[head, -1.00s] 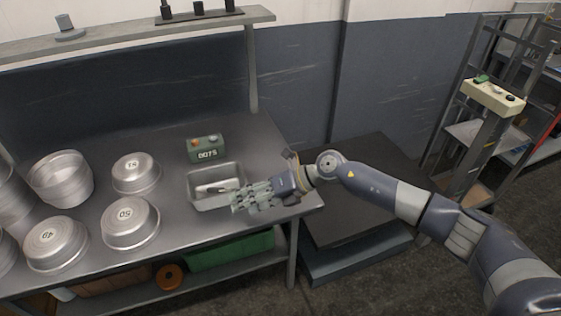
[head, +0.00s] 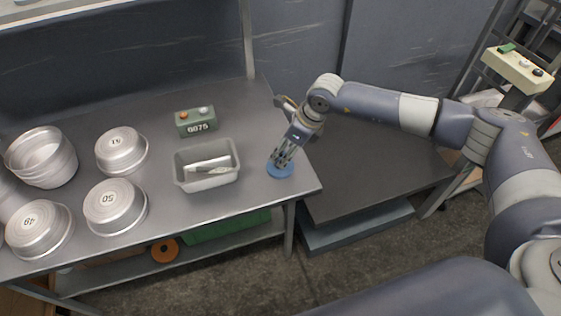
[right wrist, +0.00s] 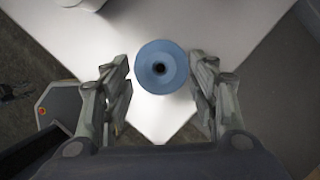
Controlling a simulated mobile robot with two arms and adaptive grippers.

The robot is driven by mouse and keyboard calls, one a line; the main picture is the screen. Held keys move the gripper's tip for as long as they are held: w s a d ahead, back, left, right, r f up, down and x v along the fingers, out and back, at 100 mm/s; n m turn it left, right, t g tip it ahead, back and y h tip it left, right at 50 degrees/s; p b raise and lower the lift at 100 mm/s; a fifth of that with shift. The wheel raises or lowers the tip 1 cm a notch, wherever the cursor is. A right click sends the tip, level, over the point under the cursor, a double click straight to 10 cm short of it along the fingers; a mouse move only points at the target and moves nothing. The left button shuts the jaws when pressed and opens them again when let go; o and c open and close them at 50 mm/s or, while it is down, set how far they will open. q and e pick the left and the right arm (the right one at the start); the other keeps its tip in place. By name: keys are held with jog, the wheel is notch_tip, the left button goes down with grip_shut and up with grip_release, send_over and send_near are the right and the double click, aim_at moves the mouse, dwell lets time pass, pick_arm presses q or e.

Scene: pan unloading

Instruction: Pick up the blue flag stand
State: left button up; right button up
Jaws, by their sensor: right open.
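The blue flag stand (head: 280,170) is a round blue base near the right front corner of the metal table. My right gripper (head: 284,158) is right above it, pointing down, and partly hides it. In the right wrist view the blue flag stand (right wrist: 161,56) shows as a blue disc with a dark hole at its centre. There the open fingers of my right gripper (right wrist: 163,88) lie on either side of the stand, with a gap on each side. My left gripper is not in view.
A grey tray (head: 207,183) with light tools stands left of the stand. A green box with a display (head: 196,121) is behind it. Several metal pans, one marked 50 (head: 114,205), fill the table's left. The table's front edge (head: 250,210) is close.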

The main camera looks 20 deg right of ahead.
aim_at(281, 156)
jog(key=p+x, duration=0.1)
jog(key=x, duration=0.2)
jog(key=shift+f, duration=0.25)
jog(key=shift+w+a+f, duration=0.15)
jog(key=shift+f, duration=0.25)
jog(key=c, duration=1.2)
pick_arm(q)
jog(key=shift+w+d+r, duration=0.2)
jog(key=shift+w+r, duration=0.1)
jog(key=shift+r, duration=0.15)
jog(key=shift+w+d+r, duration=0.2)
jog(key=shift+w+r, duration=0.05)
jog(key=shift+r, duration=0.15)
pick_arm(e)
jog(key=shift+r, duration=0.1)
